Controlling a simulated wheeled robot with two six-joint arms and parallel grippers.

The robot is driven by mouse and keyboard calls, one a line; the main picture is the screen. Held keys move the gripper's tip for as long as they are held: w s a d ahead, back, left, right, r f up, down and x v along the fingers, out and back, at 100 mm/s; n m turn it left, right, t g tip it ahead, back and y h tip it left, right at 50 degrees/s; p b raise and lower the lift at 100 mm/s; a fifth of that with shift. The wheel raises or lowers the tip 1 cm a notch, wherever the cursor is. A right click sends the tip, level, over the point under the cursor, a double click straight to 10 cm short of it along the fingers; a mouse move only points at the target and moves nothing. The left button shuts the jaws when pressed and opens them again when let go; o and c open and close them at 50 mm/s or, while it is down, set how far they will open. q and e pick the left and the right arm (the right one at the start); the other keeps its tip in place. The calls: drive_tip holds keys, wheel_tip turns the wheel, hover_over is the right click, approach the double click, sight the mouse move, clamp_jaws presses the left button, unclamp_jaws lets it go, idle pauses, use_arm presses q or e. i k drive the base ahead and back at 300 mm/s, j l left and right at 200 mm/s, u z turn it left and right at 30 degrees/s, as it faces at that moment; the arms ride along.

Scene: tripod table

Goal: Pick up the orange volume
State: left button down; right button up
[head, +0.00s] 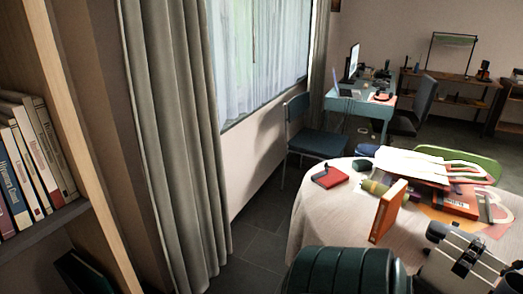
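The orange volume (388,211) stands upright near the front of the round table, its orange cover and pale page edge showing.
The table (322,215) has a pale cloth. A red book (330,177) lies at its left; another orange-red book (455,203) lies flat amid papers and a green cylinder (375,187). A bookshelf (75,120) is at left; a dark blue chair (318,141) stands behind.

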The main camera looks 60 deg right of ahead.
sight(388, 208)
drive_tip(key=z, duration=3.05)
